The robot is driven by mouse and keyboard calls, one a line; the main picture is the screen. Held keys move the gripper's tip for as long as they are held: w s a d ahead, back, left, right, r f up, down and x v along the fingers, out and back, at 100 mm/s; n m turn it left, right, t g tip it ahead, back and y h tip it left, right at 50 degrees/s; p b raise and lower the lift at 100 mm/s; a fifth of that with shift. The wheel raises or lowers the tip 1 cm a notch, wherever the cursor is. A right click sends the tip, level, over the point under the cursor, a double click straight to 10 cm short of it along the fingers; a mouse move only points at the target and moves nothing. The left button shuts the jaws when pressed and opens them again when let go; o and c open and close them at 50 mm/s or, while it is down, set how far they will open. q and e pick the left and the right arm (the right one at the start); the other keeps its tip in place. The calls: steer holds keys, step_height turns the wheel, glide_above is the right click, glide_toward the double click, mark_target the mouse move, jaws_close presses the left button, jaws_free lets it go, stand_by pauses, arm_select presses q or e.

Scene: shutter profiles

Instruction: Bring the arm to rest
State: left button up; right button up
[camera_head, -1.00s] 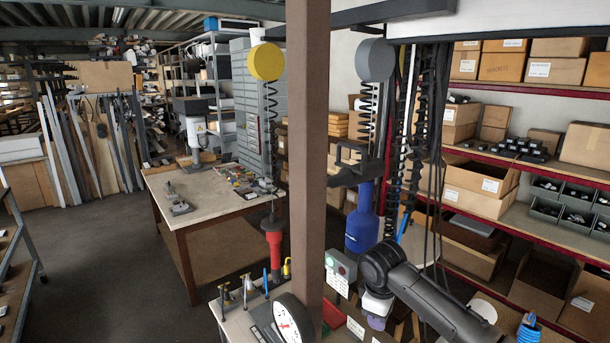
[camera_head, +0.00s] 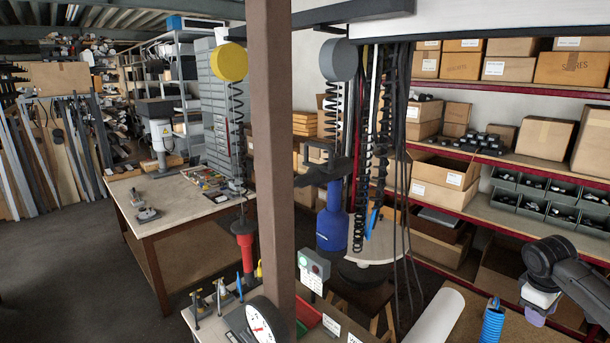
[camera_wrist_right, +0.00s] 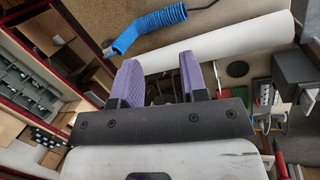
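My right arm (camera_head: 585,285) comes in at the right edge of the head view, in front of the red-edged shelves. My right gripper (camera_head: 535,317) hangs at its end, pointing down, with purple fingers partly hidden. In the right wrist view the two purple fingers of my right gripper (camera_wrist_right: 158,82) stand apart with nothing between them. My left arm and gripper are not in view.
A blue coiled hose (camera_head: 492,322) and a white roll (camera_head: 436,318) are just left of my right gripper. A brown post (camera_head: 273,150) stands mid-view. Shelves with boxes (camera_head: 450,175) are behind the arm. Black cables (camera_head: 400,150) hang farther left.

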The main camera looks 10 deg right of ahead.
steer(key=s+a+f+n+h, duration=0.1)
steer(key=s+a+f, duration=0.35)
steer(key=f, duration=0.35)
steer(key=s+a+f+n+t, duration=0.1)
steer(key=s+a+f+n, duration=0.1)
steer(key=s+a+f, duration=0.35)
steer(key=s+a+f+n+h, duration=0.1)
steer(key=s+a+f, duration=0.3)
steer(key=f, duration=0.6)
steer(key=s+a+r+t, duration=0.2)
steer(key=s+a, duration=0.1)
steer(key=s, duration=0.7)
steer(key=s+a+r+t, duration=0.2)
steer(key=s, duration=0.8)
steer(key=s+a+f+m+y, duration=0.2)
steer(key=a+m, duration=0.1)
steer(key=a, duration=0.6)
steer(key=s+a+f+m+g+y, duration=0.1)
steer(key=a+f+m+y, duration=0.2)
steer(key=a, duration=0.6)
steer(key=shift+s+a+f, duration=0.25)
steer(key=shift+s+a, duration=0.15)
